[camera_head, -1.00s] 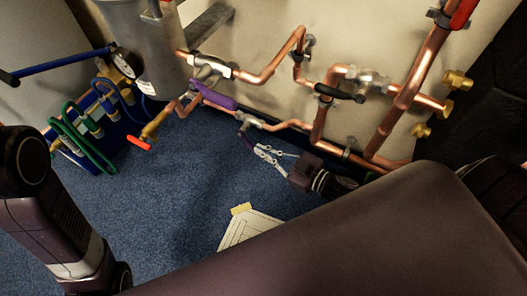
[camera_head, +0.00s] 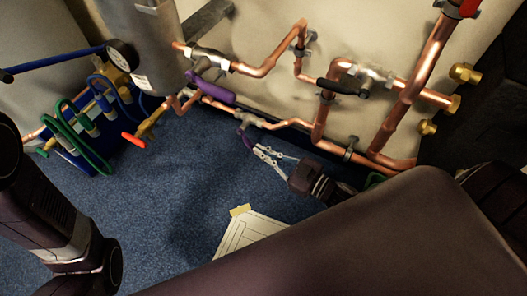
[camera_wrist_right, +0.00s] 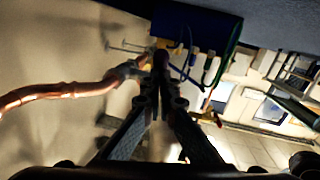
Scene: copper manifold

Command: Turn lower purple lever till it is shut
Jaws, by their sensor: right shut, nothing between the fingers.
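The lower purple lever (camera_head: 246,138) hangs down from a small valve (camera_head: 248,121) on the lower copper pipe in the head view. My right gripper (camera_head: 262,153) is just right of and below the lever's lower end. Its fingers are shut with nothing between them; whether they touch the lever is not clear. In the dark wrist view the right fingertips (camera_wrist_right: 165,101) point at the valve area, and the lever is hard to make out there. The upper purple lever (camera_head: 212,92) lies along the pipe above. My left arm shows at the lower left, its gripper out of view.
Copper pipes (camera_head: 320,122) run along the wall close above the right gripper. A black-handled valve (camera_head: 342,89) is to the right. A red-handled valve (camera_head: 133,140) and gauge hoses (camera_head: 80,143) are at left. A white panel (camera_head: 250,232) lies on the blue floor.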

